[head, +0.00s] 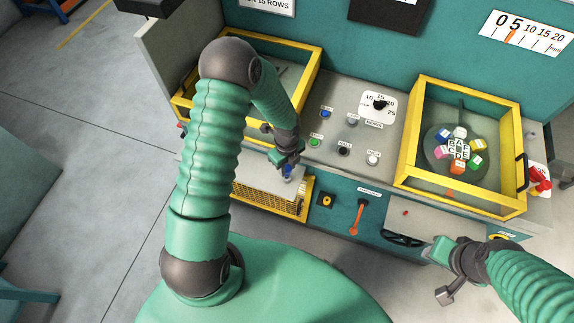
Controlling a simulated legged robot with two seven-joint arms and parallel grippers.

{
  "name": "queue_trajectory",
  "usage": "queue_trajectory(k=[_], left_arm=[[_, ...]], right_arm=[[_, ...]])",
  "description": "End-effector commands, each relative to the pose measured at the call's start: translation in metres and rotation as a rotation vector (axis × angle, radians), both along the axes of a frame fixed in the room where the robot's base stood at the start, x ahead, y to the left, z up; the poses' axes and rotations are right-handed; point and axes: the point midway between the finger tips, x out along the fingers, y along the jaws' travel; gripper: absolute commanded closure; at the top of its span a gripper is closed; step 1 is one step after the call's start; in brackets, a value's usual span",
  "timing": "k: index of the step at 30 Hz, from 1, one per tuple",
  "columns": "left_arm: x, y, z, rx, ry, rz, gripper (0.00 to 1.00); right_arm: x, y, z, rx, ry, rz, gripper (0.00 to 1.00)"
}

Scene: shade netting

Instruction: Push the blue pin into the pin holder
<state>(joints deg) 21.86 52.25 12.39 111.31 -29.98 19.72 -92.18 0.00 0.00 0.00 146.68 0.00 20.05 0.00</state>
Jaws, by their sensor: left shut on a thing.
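My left gripper (286,162) is shut on a small blue pin (288,171), low over the right end of a pale grey plate (262,181) above a yellow mesh box. The fingers hide the pin's upper part. I cannot tell whether the pin's lower end touches anything, and no pin holder shows clearly apart from this plate. My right gripper (438,251) is at the lower right, in front of the machine and well away from the pin. Its finger gap does not show clearly.
The yellow mesh box (268,199) juts from the machine front. A control panel with buttons and a dial (379,104) lies to the right. A yellow-framed bay (411,156) holds a wheel of coloured blocks (459,150). An orange lever (357,215) hangs on the front.

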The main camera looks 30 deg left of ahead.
Motion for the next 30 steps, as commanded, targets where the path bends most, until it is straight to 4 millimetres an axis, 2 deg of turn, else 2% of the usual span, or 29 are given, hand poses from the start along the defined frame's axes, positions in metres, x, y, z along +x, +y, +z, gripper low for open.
queue_trajectory(k=[30], left_arm=[[-0.0003, -0.0001, -0.0094, 0.000, 0.000, 0.001, 1.00]], right_arm=[[0.0000, 0.0000, -0.0031, 0.000, 0.000, 0.000, 0.64]])
